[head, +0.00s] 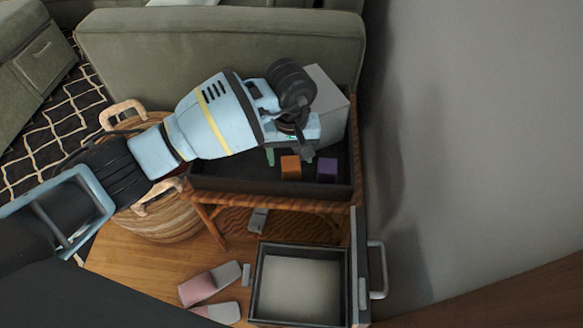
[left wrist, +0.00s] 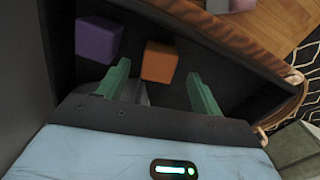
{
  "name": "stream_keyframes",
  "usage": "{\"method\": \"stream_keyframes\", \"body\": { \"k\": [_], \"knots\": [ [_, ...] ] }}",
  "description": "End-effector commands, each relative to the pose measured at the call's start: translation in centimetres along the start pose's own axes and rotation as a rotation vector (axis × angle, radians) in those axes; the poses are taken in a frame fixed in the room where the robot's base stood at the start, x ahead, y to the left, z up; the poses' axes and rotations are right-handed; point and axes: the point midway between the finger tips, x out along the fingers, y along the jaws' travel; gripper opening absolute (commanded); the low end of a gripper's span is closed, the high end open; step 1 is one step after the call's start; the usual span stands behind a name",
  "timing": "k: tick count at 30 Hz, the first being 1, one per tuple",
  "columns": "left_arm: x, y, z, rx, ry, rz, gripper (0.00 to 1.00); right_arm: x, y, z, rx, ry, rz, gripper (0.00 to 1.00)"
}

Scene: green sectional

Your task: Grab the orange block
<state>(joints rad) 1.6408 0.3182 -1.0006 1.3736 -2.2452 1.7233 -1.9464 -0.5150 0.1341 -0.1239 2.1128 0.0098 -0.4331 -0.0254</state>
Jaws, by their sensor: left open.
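The orange block (head: 291,168) sits on the dark floor of a shallow black tray-like top (head: 225,185) on a wooden side table. In the left wrist view the orange block (left wrist: 160,61) lies ahead of and between my two green fingers, apart from them as far as I can see. A purple block (head: 327,170) sits to its right in the head view; the purple block (left wrist: 98,38) is at its left in the left wrist view. My left gripper (head: 290,156) is open and empty above the tray, close to the orange block. My right gripper is out of view.
A grey box (head: 330,85) stands at the tray's back right, by the grey wall (head: 470,130). A woven basket (head: 165,215) stands left of the table. An open drawer (head: 300,285) is in front, with pinkish items (head: 210,284) on the wooden floor. A green sofa (head: 220,50) is behind.

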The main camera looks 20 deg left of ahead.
Motion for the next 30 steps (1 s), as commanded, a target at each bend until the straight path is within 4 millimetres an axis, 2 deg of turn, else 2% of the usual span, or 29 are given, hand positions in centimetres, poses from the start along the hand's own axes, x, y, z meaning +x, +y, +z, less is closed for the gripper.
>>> {"method": "stream_keyframes", "body": {
  "k": [1,6,16,27,30],
  "knots": [
    [1.3,0.1,-0.1,0.0,-0.006,-0.002,0.66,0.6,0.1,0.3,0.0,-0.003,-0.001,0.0],
    [3.0,0.1,-0.1,0.001,-0.003,-0.001,0.66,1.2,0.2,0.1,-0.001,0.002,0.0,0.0],
    [3.3,0.1,-0.2,0.001,-0.001,0.0,0.65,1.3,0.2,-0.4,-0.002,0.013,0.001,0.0],
    [3.3,0.1,-0.2,0.001,-0.001,0.0,0.18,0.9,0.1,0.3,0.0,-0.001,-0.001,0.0],
    [3.3,0.1,-0.2,0.001,-0.001,0.0,0.18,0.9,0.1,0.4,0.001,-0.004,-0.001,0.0]
  ]
}}
